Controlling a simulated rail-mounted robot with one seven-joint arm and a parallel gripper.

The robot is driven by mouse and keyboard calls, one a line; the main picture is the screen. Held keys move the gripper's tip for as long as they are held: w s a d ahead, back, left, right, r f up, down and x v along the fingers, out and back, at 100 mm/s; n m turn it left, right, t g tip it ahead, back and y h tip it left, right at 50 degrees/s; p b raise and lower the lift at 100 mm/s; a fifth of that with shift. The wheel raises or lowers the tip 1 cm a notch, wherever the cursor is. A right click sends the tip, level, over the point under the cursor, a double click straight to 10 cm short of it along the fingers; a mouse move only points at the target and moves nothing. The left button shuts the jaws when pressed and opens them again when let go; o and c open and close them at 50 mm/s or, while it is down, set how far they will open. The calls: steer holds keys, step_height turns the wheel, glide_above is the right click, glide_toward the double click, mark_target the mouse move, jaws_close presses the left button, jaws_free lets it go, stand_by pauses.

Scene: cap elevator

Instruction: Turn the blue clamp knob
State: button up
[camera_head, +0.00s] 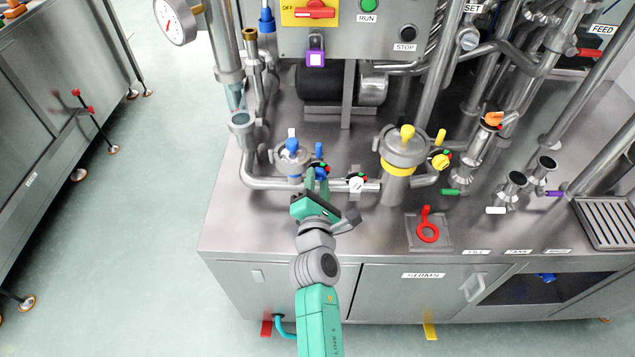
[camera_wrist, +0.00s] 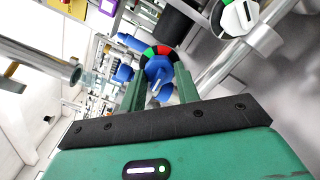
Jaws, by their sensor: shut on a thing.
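The blue clamp knob (camera_wrist: 158,70) shows in the wrist view between the tips of my gripper's green fingers, in front of a dial with red, green and black sectors. My gripper (camera_wrist: 160,84) is shut on it. In the head view my gripper (camera_head: 317,180) reaches up to the pipework at the dial (camera_head: 319,167); its fingers largely hide the knob there. The exact contact of the fingertips is hard to see.
A white knob with a similar dial (camera_head: 357,184) sits just right of my gripper on the same pipe. A blue-handled housing (camera_head: 292,152) stands behind to the left, and a yellow-clamped vessel (camera_head: 404,155) to the right. The steel deck in front (camera_head: 260,225) is clear.

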steer(key=shift+m, duration=0.3)
steer(key=m, duration=0.5)
steer(key=shift+m, duration=0.3)
steer(key=m+b, duration=0.1)
steer(key=m, duration=0.4)
steer(key=m+b, duration=0.1)
steer(key=m, duration=0.5)
steer(key=shift+r+m, duration=0.1)
steer(key=shift+m, duration=0.3)
steer(key=m, duration=0.5)
steer(key=shift+m, duration=0.4)
steer(key=o, duration=1)
